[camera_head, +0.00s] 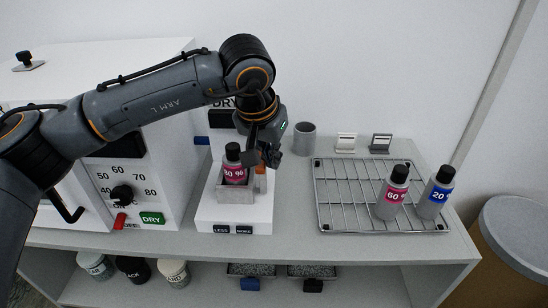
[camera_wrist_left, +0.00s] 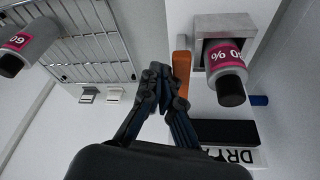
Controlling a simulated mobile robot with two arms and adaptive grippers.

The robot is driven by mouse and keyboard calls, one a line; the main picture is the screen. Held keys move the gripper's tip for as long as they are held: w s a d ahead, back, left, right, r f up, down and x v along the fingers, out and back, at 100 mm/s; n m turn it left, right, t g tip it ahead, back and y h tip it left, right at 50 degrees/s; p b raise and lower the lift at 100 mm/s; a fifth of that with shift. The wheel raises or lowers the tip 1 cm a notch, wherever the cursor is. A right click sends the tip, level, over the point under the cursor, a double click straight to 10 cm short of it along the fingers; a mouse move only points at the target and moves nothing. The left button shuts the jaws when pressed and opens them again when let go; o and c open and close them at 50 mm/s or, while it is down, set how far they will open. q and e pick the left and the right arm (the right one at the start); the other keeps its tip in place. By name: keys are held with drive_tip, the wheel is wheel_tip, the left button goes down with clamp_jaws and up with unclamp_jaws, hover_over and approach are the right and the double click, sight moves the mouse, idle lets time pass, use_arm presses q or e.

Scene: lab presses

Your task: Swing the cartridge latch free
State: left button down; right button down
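The cartridge latch looks to be the orange lever (camera_wrist_left: 183,88) beside the metal holder (camera_wrist_left: 243,24) in the left wrist view. In the head view only a bit of the orange lever (camera_head: 261,182) shows behind my gripper. A grey bottle (camera_head: 235,172) with a pink label and black cap stands in the holder on a white press base. My left gripper (camera_head: 268,156) is low beside the bottle, on its right. In the left wrist view its fingers (camera_wrist_left: 165,80) are drawn together, right at the orange lever; contact is hard to tell. My right gripper is out of view.
A wire rack tray (camera_head: 340,195) at right carries a pink-labelled bottle (camera_head: 393,190) and a blue-labelled bottle (camera_head: 437,191). A grey cup (camera_head: 304,138) stands behind. A white machine with a dial (camera_head: 122,195) is at left.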

use_arm(q)
drive_tip(key=shift+a+f, duration=0.15)
drive_tip(key=shift+a, duration=0.1)
drive_tip(key=v, duration=1.2)
drive_tip(key=shift+d, duration=0.15)
